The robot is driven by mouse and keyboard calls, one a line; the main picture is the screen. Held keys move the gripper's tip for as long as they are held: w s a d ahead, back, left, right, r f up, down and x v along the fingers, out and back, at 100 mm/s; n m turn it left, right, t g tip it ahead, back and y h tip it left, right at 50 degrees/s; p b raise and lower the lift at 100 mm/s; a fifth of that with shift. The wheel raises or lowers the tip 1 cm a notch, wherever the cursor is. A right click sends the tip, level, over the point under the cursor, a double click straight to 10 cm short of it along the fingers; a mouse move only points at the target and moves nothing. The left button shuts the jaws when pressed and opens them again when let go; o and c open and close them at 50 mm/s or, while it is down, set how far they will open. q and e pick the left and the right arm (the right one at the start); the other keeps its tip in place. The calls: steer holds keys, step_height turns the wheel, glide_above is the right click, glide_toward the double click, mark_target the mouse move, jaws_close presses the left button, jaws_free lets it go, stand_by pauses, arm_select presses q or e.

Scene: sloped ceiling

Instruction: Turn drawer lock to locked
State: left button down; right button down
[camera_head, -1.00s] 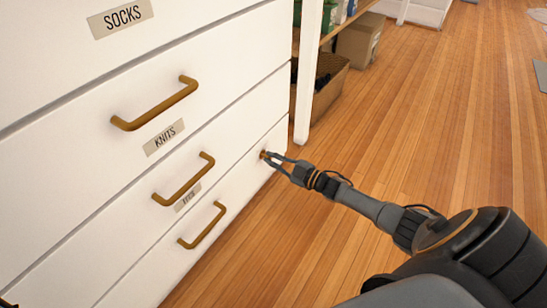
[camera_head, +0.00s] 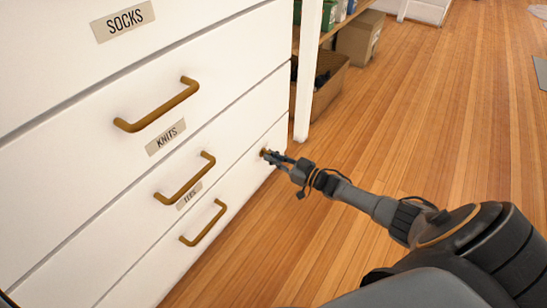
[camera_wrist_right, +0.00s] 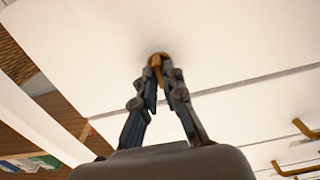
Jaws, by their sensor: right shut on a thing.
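A white chest of drawers (camera_head: 60,190) fills the left of the head view, with brass bar handles. In the right wrist view the fingertips (camera_wrist_right: 162,72) close around the brass lock (camera_wrist_right: 158,58), against the white front. The fingers hide part of the lock, and its exact angle is hard to read. My left gripper is not in view.
The drawers carry labels such as SOCKS (camera_head: 123,22) and KNITS (camera_head: 166,136). A white post (camera_head: 308,75) of a shelf unit stands just right of the chest, with a dark basket (camera_head: 325,85) and a cardboard box (camera_head: 360,37) behind it. The wooden floor (camera_head: 420,130) to the right is clear.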

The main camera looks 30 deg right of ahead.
stand_by(0.4)
steer(key=c, duration=1.4)
jaws_free()
steer(key=shift+c, duration=0.2)
steer(key=v, duration=1.2)
